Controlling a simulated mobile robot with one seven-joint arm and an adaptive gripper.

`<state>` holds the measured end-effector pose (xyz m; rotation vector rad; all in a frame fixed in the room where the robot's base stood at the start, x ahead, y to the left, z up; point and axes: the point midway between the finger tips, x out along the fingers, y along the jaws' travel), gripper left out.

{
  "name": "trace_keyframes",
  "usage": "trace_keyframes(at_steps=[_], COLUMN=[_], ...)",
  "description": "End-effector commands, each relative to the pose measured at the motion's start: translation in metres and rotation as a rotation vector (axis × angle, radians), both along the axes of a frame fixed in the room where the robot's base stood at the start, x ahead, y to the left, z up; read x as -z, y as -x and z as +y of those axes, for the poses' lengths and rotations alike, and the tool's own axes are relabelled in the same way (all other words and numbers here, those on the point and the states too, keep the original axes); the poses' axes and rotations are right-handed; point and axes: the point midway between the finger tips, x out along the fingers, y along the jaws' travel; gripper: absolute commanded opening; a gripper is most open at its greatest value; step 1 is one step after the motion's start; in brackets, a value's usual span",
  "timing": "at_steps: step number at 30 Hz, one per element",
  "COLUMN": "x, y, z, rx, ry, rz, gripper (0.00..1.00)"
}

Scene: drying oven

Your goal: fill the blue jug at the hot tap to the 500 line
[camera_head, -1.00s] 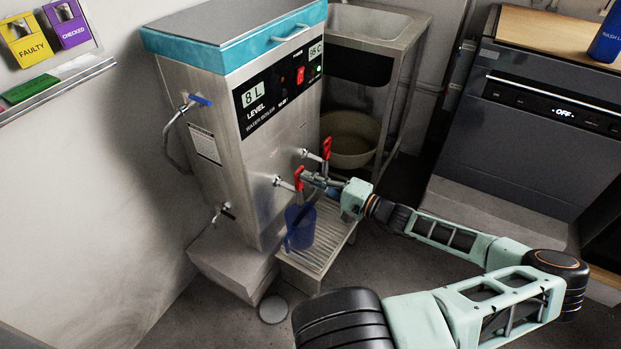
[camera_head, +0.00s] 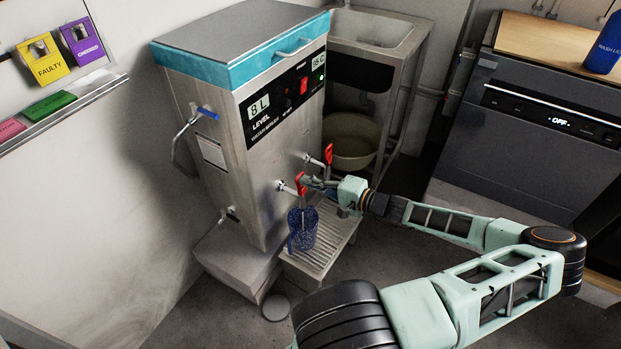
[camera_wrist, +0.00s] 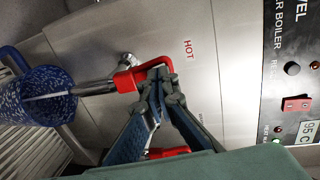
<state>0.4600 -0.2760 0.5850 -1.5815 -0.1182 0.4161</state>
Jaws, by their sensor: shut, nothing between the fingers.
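The blue jug (camera_head: 302,232) stands upright on the slatted stand under the boiler's front tap. In the wrist view the jug (camera_wrist: 35,95) looks speckled blue, and a thin pale stream runs from the tap spout into its mouth. Its lines and level cannot be read. The hot tap has a red lever (camera_head: 300,184), which also shows in the wrist view (camera_wrist: 128,80) near the HOT label (camera_wrist: 188,50). My gripper (camera_head: 309,182) is shut and empty, its fingertips (camera_wrist: 158,74) against or very close to that lever.
A second red-levered tap (camera_head: 328,154) is just beyond my gripper. The steel boiler (camera_head: 225,130) shows 8 L and 95 C. A sink (camera_head: 375,25) with a basin (camera_head: 350,143) below stands behind it. A dark appliance (camera_head: 540,140) reading OFF stands at right.

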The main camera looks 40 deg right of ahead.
Motion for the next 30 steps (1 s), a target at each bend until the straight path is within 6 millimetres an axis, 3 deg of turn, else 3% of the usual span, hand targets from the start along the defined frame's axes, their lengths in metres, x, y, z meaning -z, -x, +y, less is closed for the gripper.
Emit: trace_keyframes(at_steps=[1, 6, 16, 30], x=[-0.008, -0.012, -0.009, -0.006], y=[-0.002, -0.007, -0.019, -0.022], z=[0.001, 0.004, 0.007, 0.008], rx=[-0.003, -0.005, -0.004, -0.001], ry=[0.009, 0.041, 0.106, 0.099], rz=[0.021, 0.111, 0.287, 0.279], gripper=[0.00, 0.00, 0.00, 0.00])
